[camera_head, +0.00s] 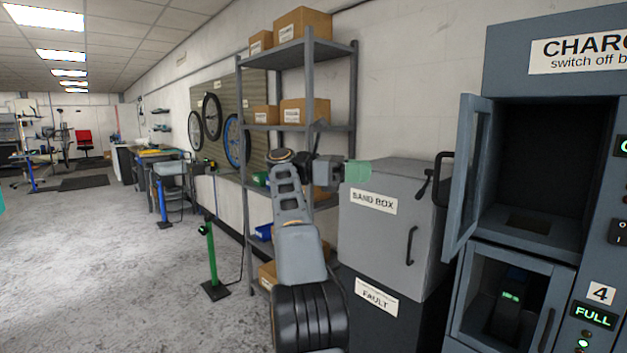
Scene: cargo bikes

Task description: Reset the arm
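My arm rises from the bottom centre of the head view, its grey links bent upward in front of the shelf rack. Its end, with my gripper (338,170), points right near the upper left of the grey sand box. The fingers are too small and dark to tell whether they are open or shut. A pale green see-through patch (358,173) shows at the gripper's tip, and I cannot tell what it is. I cannot make out any object held.
A grey sand box (390,235) stands on a dark fault box (375,300), right of my arm. A charging cabinet (465,190) has its upper door swung open. A metal shelf rack (246,180) holds cardboard boxes. A green post (211,255) stands left; open floor (110,260) lies beyond.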

